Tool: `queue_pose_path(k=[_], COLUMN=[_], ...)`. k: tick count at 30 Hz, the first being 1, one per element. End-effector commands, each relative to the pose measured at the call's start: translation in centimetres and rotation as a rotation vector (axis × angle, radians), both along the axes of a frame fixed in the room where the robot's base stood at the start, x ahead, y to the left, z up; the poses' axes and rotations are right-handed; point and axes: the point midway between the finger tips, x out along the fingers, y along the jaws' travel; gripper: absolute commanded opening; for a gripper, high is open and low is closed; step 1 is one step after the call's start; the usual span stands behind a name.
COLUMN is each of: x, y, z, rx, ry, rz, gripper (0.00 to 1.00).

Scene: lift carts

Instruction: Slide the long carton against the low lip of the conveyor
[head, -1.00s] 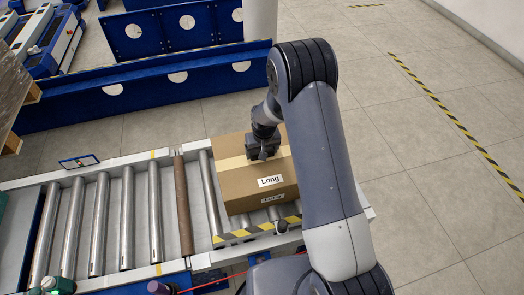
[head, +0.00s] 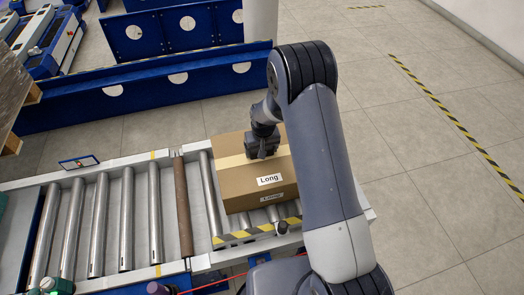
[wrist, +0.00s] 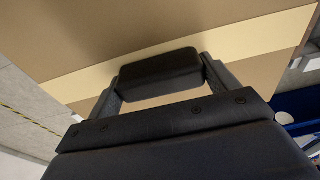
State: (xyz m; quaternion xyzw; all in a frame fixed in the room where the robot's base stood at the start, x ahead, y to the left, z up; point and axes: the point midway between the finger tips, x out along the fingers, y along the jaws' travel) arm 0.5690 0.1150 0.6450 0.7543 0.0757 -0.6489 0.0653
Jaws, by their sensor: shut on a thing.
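The long carton (head: 243,181), brown with pale tape and a "Long" label, sits on the right end of the roller conveyor (head: 115,281). The low lip (head: 240,236), striped yellow and black, runs along the near side. Rollers show between it and the carton, so the two are apart. My gripper (head: 263,155) is shut on the carton at its top, over the tape. In the wrist view, a dark finger pad (wrist: 160,72) lies in front of the carton's face and pale tape (wrist: 235,50). The other finger's contact is hidden.
Bare rollers (head: 127,220) and a brown roller (head: 183,208) lie left of the carton. A blue barrier (head: 130,97) stands behind the conveyor. Open floor (head: 420,170) lies to the right. A small blue sign (head: 79,162) stands on the far rail.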

Motion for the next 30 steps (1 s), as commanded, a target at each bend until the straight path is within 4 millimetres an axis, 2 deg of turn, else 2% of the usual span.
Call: queue_pose_path(k=[30], x=[2.7], y=[0.5], z=[0.1], rx=[0.001], ry=[-0.005], rz=[-0.001], gripper=[0.16])
